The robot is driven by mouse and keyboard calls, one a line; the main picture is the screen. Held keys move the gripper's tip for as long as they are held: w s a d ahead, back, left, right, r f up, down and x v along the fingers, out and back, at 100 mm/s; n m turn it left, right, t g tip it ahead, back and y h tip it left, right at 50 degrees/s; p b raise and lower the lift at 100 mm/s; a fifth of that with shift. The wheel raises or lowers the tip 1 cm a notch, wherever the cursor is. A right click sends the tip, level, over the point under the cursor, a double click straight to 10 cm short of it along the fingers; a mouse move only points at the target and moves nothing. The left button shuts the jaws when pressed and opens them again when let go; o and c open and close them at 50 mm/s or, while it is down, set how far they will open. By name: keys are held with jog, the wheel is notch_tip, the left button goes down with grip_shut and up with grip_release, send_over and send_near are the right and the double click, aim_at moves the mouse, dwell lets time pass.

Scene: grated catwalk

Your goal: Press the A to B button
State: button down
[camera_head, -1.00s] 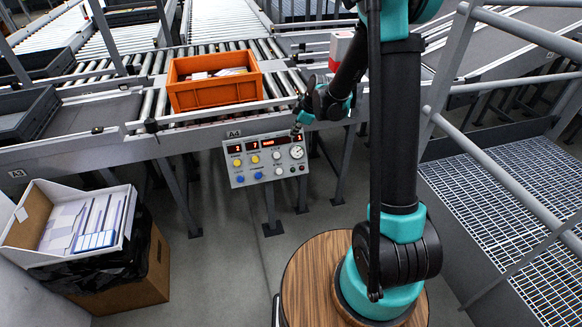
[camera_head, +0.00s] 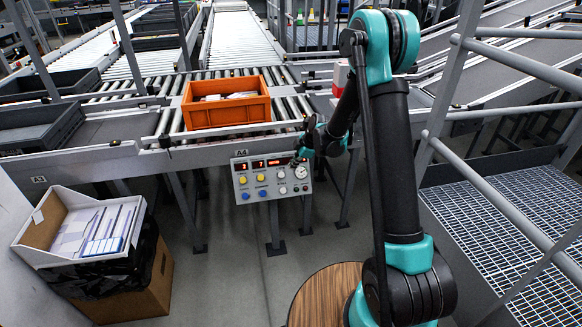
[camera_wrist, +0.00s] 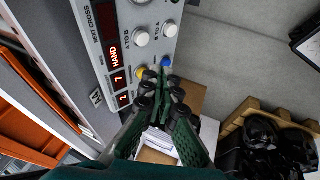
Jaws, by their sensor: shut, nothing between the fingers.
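The grey control panel (camera_head: 272,187) hangs below the conveyor edge, under the A4 tag. It carries red displays, a round dial and yellow, blue and white buttons. The wrist view shows this panel close up (camera_wrist: 155,52), turned on its side, with two white buttons (camera_wrist: 142,38) (camera_wrist: 169,30), a yellow button (camera_wrist: 141,72) and a blue button (camera_wrist: 166,61).
An orange crate (camera_head: 227,116) sits on the roller conveyor above the panel. A box of white packs (camera_head: 50,222) with a black bag stands at the lower left. Grey railing (camera_head: 500,205) and grating lie to the right. Floor below the panel is clear.

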send_near(281, 177)
notch_tip(281, 177, down, 4)
jog(key=s+a, duration=0.2)
jog(key=shift+w+a+f, duration=0.1)
jog(key=shift+w+f, duration=0.05)
jog(key=shift+w, duration=0.4)
jog(key=shift+w+f, duration=0.15)
jog(key=shift+w, duration=0.35)
jog(key=shift+w+a+f, duration=0.15)
jog(key=shift+w+f, duration=0.2)
jog(key=shift+w, duration=0.2)
